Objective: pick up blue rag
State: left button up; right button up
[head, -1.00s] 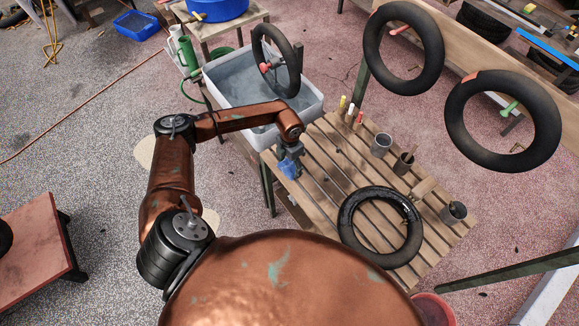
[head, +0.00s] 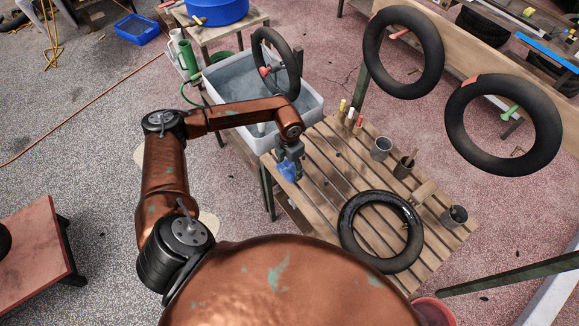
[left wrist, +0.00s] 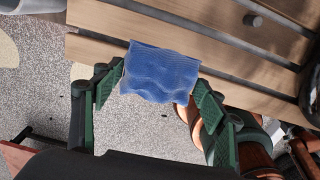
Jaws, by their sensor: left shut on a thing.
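The blue rag (head: 288,171) is at the near left edge of the slatted wooden table, at the end of my left arm in the head view. In the left wrist view the rag (left wrist: 160,72) lies between the two green fingers of my left gripper (left wrist: 150,88), which is shut on it. In the head view my left gripper (head: 291,160) points down, with the rag at its fingertips. I cannot tell whether the rag still touches the slats. My right gripper is not in view.
The slatted table (head: 335,205) holds a black tyre (head: 347,228), several metal cups and marker pens. A white water tub (head: 312,108) with an upright tyre stands behind my left forearm. Two tyres (head: 378,50) hang at the right.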

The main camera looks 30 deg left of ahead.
pick_arm(q)
jog(key=s+d+r, duration=0.5)
jog(key=s+r, duration=0.2)
jog(key=s, duration=0.3)
jog(key=shift+d+b, duration=0.3)
jog(key=shift+d, duration=0.05)
jog(key=shift+r, duration=0.1)
jog(key=o, duration=0.6)
jog(key=c, duration=0.5)
jog(key=shift+o, duration=0.2)
